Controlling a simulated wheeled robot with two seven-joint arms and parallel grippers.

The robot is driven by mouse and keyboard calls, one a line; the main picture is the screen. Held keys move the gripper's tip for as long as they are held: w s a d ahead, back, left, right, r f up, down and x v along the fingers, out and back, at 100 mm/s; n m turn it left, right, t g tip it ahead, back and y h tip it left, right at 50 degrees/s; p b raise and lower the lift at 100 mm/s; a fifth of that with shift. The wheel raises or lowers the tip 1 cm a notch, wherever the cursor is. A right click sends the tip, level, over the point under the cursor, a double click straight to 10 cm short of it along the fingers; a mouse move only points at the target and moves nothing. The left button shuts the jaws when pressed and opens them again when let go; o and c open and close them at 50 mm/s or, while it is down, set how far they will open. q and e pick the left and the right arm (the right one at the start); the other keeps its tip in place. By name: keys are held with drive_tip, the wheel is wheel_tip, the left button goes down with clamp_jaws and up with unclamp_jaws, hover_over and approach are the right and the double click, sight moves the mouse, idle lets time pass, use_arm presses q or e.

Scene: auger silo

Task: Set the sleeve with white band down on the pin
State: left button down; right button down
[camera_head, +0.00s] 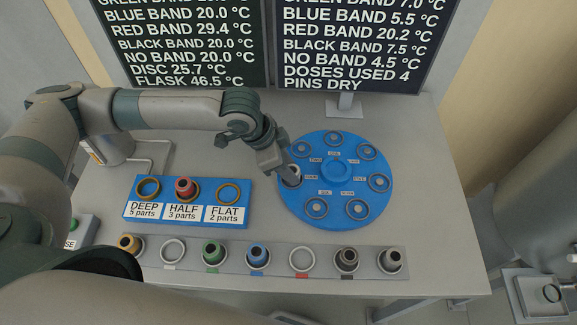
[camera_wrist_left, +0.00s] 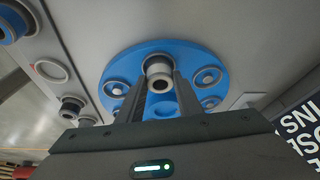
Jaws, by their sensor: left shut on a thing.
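My left gripper (camera_head: 284,170) is over the left side of the blue round plate (camera_head: 335,214), shut on a grey sleeve (camera_head: 292,179). In the left wrist view the sleeve (camera_wrist_left: 158,70) stands between the two fingers, with a pale band round it and a dark bore. It is at the plate's left seat and hides the pin there. I cannot tell whether it rests on the plate or hangs just above it. The other seats round the plate show rings with pins and no sleeves. My right gripper is not in view.
A blue block (camera_head: 190,220) marked DEEP, HALF and FLAT holds a red sleeve (camera_head: 185,187) in HALF. A front rack (camera_head: 280,262) holds gold, green, blue, black and plain sleeves; two places are empty. Screens (camera_head: 350,45) stand behind; one reads "PINS DRY".

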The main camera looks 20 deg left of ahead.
use_arm(q)
drive_tip(key=shift+s+f, duration=0.3)
drive_tip(key=shift+f, duration=0.45)
drive_tip(key=c, duration=1.3)
unclamp_jaws()
drive_tip(key=shift+f, duration=0.1)
drive_tip(key=shift+o, duration=0.2)
drive_tip(key=shift+w, duration=0.1)
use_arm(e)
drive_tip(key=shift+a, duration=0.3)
use_arm(q)
drive_tip(key=shift+r, duration=0.2)
drive_tip(key=shift+w, duration=0.25)
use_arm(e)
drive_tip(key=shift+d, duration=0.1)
use_arm(q)
drive_tip(key=shift+r, duration=0.1)
drive_tip(key=shift+r, duration=0.75)
drive_tip(key=b+v, duration=0.3)
drive_tip(key=v, duration=0.8)
drive_tip(key=shift+r, duration=0.35)
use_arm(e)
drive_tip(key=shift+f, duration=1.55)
